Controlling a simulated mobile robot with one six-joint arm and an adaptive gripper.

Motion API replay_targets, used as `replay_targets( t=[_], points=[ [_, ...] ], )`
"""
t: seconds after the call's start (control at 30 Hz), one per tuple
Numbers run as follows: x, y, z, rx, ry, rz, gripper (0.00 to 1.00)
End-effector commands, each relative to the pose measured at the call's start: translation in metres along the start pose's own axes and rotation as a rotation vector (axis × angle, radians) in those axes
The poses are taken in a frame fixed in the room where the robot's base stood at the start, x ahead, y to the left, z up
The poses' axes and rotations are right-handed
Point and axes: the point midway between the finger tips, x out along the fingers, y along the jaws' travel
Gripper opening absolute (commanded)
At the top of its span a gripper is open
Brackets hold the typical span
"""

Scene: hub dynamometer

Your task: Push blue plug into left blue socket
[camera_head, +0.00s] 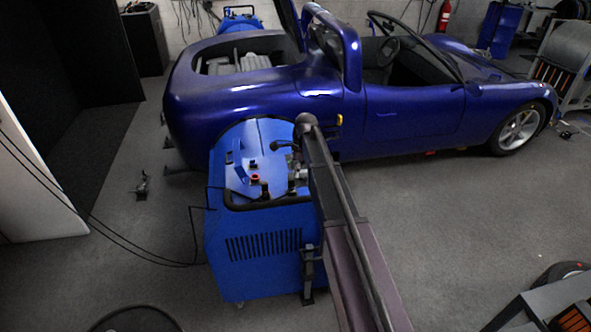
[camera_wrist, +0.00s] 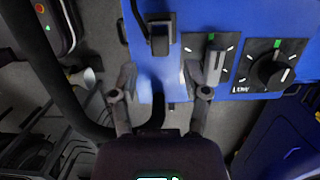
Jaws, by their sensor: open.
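The blue hub dynamometer unit (camera_head: 262,243) stands in the middle of the head view, and my arm reaches over its right side. My gripper (camera_head: 296,172) is at the right part of the unit's top panel. In the wrist view my gripper (camera_wrist: 160,82) is open, with its two fingers apart at the edge of the blue panel (camera_wrist: 155,75). A black fitting (camera_wrist: 160,38) is on the panel beyond the fingertips. A small blue piece (camera_head: 229,158) sits at the panel's left in the head view. I cannot tell whether it is the blue plug or a socket.
Two rotary switches with green marks (camera_wrist: 213,62) (camera_wrist: 272,68) are right of my fingers. A thick black bar (camera_wrist: 52,75) runs on the left. A red-topped fitting (camera_head: 255,178) is on the panel. The blue car (camera_head: 400,110) stands close behind. Cables (camera_head: 140,255) trail left.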

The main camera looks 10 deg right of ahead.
Motion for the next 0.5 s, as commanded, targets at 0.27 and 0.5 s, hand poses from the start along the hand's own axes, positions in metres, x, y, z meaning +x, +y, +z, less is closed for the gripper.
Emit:
replay_targets(
  t=[0.27,0.5],
  points=[
    [0.028,0.0,-0.001,-0.001,0.0,0.0,0.6],
    [0.048,0.0,0.0,-0.001,0.0,0.0,0.6]
  ],
)
